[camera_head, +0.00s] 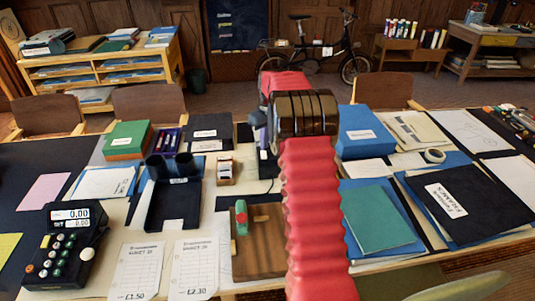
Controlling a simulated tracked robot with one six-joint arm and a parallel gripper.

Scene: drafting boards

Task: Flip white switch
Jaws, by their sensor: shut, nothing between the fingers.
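No part is clearly recognisable as a white switch. A black calculating machine (68,247) stands at the front left of the table, with a display on top, several coloured keys and a white round knob (87,254) on its right side. My red-sleeved arm reaches forward over the middle of the table. My gripper (259,124) shows only in part as a dark shape left of the arm's brown joint, far behind and right of the machine. It is shut and empty. Its fingertips and whatever lies behind the arm are hidden.
A wooden board (262,262) with a green-and-red object lies left of my arm. Two price cards (137,272) lie by the machine. A black tray (172,205), a green box (128,139), a blue box (364,132) and folders (379,219) crowd the table. Chairs stand behind.

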